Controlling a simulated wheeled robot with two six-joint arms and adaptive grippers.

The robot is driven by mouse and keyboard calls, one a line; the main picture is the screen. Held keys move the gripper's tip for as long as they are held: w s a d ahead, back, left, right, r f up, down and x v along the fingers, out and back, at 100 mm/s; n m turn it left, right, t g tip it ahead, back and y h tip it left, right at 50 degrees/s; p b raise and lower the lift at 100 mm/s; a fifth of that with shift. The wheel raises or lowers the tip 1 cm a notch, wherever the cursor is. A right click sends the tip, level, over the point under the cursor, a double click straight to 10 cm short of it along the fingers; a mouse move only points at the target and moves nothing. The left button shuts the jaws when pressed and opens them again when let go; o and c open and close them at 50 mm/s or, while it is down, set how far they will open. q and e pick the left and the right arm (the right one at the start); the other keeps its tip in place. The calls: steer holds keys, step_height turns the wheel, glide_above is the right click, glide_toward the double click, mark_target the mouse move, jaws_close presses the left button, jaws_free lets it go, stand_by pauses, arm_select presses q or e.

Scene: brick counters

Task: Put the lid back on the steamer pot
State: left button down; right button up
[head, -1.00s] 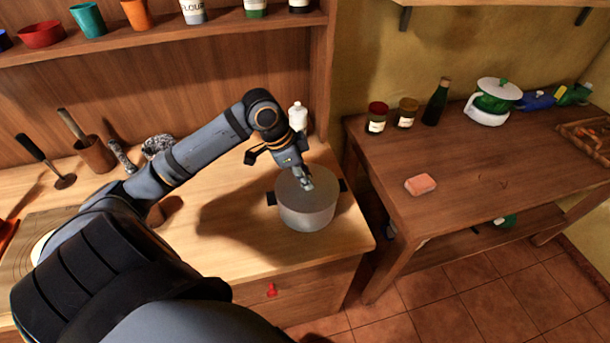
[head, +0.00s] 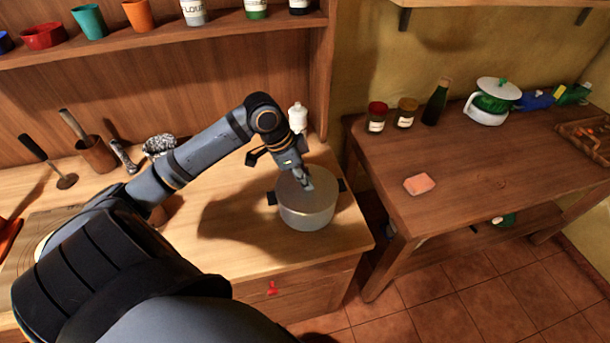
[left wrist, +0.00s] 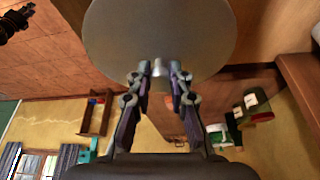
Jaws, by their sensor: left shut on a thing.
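The steamer pot (head: 307,216) is a grey metal pot with dark side handles, near the right end of the light wood counter. Its round grey lid (head: 292,191) covers the pot's top; I cannot tell whether it is fully seated. My left gripper (head: 307,183) points down at the lid's middle and is shut on its knob. In the left wrist view the lid (left wrist: 160,35) is a large grey disc, with its small knob between the fingertips of my left gripper (left wrist: 159,75). A dark shape in that view's top left corner looks like my right gripper (left wrist: 15,22).
A white bottle (head: 298,117) stands behind the pot. A mortar (head: 96,156) and other utensils are farther left.

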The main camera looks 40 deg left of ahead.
stand_by(0.4)
arm_select(q)
steer(key=c, duration=1.1)
jaws_free()
steer(key=shift+c, duration=0.2)
steer(key=o, duration=0.5)
steer(key=shift+c, duration=0.2)
step_height(320, 180, up, 7)
steer(key=p, duration=0.8)
steer(key=shift+r, duration=0.1)
steer(key=shift+c, duration=0.2)
